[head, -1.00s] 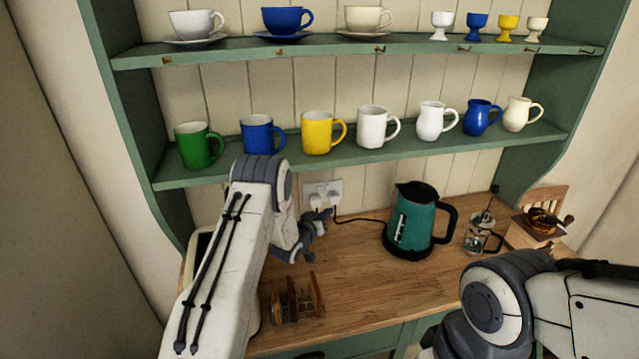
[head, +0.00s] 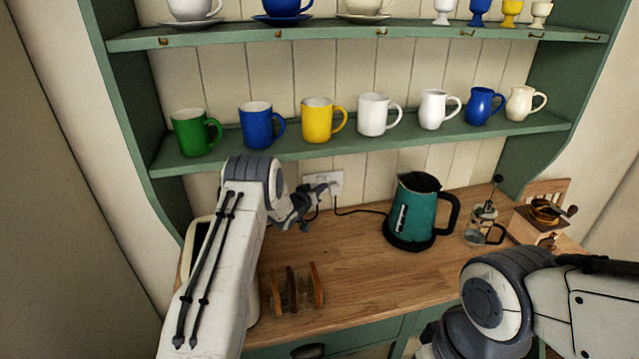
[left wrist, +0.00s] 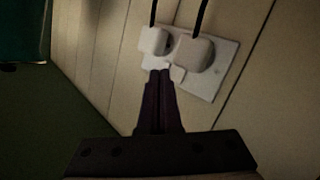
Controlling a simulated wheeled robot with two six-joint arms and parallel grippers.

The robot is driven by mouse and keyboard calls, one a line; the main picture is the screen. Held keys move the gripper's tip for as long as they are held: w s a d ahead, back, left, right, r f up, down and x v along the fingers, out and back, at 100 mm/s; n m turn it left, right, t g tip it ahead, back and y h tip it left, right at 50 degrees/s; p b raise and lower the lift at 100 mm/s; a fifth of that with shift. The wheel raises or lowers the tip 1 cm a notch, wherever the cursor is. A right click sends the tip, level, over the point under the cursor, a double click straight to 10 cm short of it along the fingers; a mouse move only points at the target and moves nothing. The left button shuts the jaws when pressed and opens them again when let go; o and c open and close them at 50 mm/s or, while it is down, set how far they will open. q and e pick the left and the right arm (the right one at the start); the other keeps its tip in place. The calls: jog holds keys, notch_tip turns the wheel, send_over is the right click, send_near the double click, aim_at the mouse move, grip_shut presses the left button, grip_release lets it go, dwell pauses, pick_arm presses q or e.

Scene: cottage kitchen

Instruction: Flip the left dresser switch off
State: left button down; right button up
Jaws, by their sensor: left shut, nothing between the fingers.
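The white double socket plate (head: 335,181) is on the cream back panel of the dresser, below the mug shelf. It also shows close up in the left wrist view (left wrist: 222,72), turned over, with two white plugs in it and their black cords running upward. A small white piece, perhaps a switch, shows beside the fingertips; the switch positions are too dark to tell. My left gripper (head: 325,187) is shut and empty, its tips at the plate. In the left wrist view its dark fingers (left wrist: 160,74) overlap the plate's edge; I cannot tell whether they touch. My right gripper is out of view.
A teal kettle (head: 417,215) stands right of the socket, its cord along the worktop. A cafetiere (head: 481,228), a coffee grinder (head: 545,212) and a wooden rack (head: 296,288) are also there. Several mugs and jugs line the green shelf (head: 400,146) above. The middle worktop is clear.

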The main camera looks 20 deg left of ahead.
pick_arm(q)
jog(key=shift+w+a+r, duration=0.1)
jog(key=shift+w+a, duration=0.3)
jog(key=shift+w, duration=0.15)
jog(key=shift+b, duration=0.3)
dwell(1.4)
jog(key=shift+w+a+b, duration=0.15)
jog(key=shift+w+b, duration=0.1)
jog(key=shift+b, duration=0.05)
jog(key=shift+w, duration=0.1)
jog(key=shift+w+a, duration=0.2)
dwell(0.5)
dwell(0.3)
jog(key=shift+s+d, duration=0.4)
jog(key=shift+s, duration=0.2)
